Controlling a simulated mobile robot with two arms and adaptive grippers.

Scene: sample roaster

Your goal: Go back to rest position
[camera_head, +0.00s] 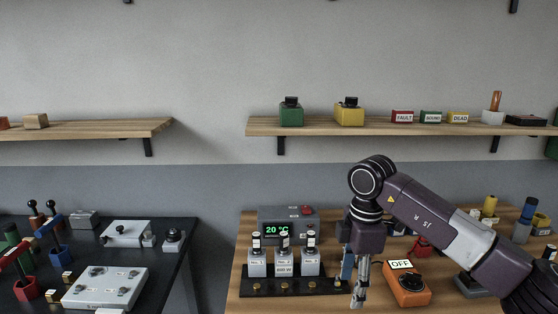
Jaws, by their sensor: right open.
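My right gripper (360,288) points down over the wooden workbench (255,222), its arm coming in from the right. It is open and I see nothing held in it. To its left is the grey roaster unit (289,219) with a green display reading 20 °C. To its right is an orange box (405,287) with an OFF label (401,265). A blue item right beside the gripper is partly hidden by it. My left gripper does not show.
Several white labelled blocks (284,262) stand on a black rack in front of the roaster. A dark table (180,250) with levers and a grey plate (106,288) is at left. A wall shelf (375,125) holds coloured boxes. A gap separates the two tables.

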